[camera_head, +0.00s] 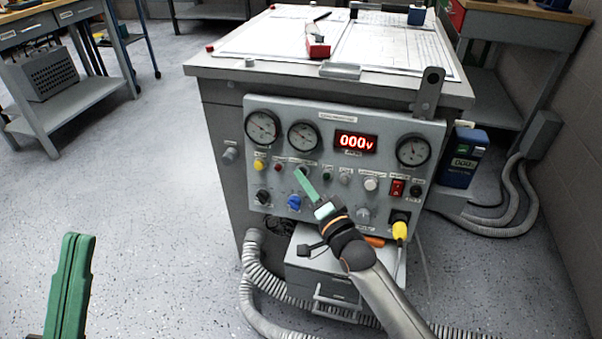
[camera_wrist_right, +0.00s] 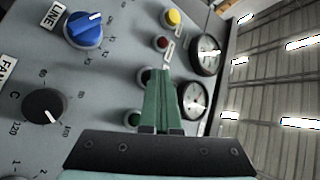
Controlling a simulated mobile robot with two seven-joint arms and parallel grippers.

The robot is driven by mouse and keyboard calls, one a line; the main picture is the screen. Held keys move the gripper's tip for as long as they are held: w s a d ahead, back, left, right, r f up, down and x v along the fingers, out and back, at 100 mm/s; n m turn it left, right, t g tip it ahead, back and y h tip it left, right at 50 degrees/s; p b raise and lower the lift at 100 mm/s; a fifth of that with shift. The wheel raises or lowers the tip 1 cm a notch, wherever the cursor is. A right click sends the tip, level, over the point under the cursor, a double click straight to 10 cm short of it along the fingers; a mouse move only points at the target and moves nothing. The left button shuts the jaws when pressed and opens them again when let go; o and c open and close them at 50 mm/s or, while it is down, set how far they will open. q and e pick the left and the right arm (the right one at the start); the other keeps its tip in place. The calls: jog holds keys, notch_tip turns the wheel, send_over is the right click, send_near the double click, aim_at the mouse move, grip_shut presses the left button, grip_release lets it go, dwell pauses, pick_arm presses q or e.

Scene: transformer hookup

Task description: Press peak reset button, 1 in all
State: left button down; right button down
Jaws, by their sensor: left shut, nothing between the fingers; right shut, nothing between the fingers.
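The grey control panel (camera_head: 330,187) has several small round buttons, and their labels are too small to read, so I cannot tell which is the peak reset button. My right gripper (camera_head: 299,172) is shut and empty, its green fingertips at a dark button in the panel's upper middle. In the right wrist view the fingertips (camera_wrist_right: 161,73) overlap this dark button (camera_wrist_right: 146,74) and partly hide it. I cannot tell whether they touch it. A red button (camera_wrist_right: 161,43) and a yellow button (camera_wrist_right: 172,17) are beside it. My left gripper (camera_head: 80,240) is shut and empty, low at the left, away from the panel.
Dial gauges (camera_head: 263,127) and a red display (camera_head: 356,142) reading 000 sit above the buttons. Grey hoses (camera_head: 257,277) lie below. The floor at left is clear.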

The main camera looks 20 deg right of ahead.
jog(key=shift+s+a+r+p, duration=0.2)
jog(key=shift+s+a+p, duration=0.2)
jog(key=shift+s+p, duration=0.3)
jog(key=s+a+p, duration=0.2)
jog(key=s+p, duration=0.1)
jog(key=s, duration=0.1)
jog(key=shift+a+r, duration=0.4)
dwell(0.6)
